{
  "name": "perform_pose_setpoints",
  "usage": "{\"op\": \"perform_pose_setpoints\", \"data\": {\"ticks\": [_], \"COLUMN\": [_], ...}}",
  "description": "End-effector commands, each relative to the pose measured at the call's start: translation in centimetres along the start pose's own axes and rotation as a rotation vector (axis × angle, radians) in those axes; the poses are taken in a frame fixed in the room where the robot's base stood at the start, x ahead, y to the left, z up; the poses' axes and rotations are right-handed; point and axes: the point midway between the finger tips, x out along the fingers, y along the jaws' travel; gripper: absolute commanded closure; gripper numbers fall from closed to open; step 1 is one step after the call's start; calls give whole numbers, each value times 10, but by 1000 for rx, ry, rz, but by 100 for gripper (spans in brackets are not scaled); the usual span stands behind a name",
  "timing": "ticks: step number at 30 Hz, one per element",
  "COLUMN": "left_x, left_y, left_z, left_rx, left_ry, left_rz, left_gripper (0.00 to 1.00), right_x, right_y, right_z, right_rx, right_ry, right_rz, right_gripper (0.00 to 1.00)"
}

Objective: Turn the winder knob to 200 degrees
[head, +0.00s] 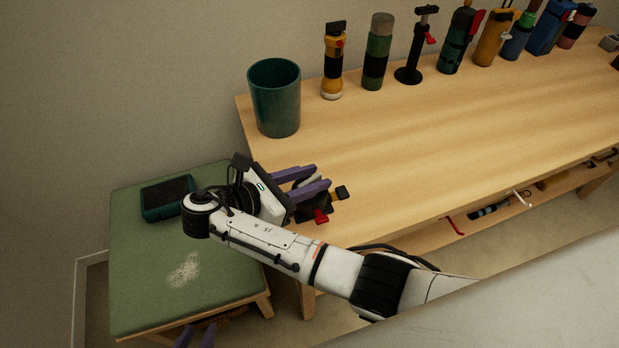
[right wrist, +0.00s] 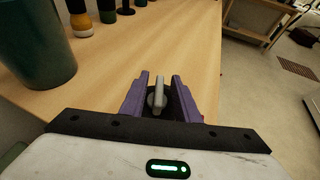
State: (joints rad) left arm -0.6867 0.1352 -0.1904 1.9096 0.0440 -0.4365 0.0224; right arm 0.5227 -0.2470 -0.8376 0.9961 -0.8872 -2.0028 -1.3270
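The winder (head: 318,205) is a small dark device with a red part and a black end piece, at the near left end of the wooden table. Its pale grey knob (right wrist: 157,98) stands between the purple fingers of my right gripper (right wrist: 160,95) in the right wrist view. The fingers are apart, one on each side of the knob, with narrow gaps showing. In the head view my right gripper (head: 308,180) partly hides the winder. My left gripper (head: 196,336) shows only its purple fingertips at the bottom edge, spread apart and empty, away from the winder.
A dark green cup (head: 275,100) stands behind my right gripper. Several flashlights and tools line the back of the wooden table (head: 430,150). A green-topped stool (head: 150,270) with a dark box (head: 168,198) is at the left. The table's middle is clear.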

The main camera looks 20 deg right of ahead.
Motion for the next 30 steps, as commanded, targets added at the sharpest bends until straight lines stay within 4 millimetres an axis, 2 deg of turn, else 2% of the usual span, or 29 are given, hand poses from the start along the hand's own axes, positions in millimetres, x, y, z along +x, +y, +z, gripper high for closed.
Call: {"op": "perform_pose_setpoints", "data": {"ticks": [17, 23, 30], "left_x": [0, 0, 0], "left_y": [1, 0, 0], "left_z": [0, 0, 0], "left_rx": [0, 0, 0], "left_ry": [0, 0, 0], "left_rz": [2, 1, 0], "left_gripper": [69, 69, 69], "right_x": [-1, 0, 0], "right_y": [0, -1, -1], "right_z": [-2, -2, -2], "right_rx": [-8, -46, -126], "right_ry": [5, 4, 3], "right_rz": [18, 112, 304], "right_gripper": [72, 72, 72]}}
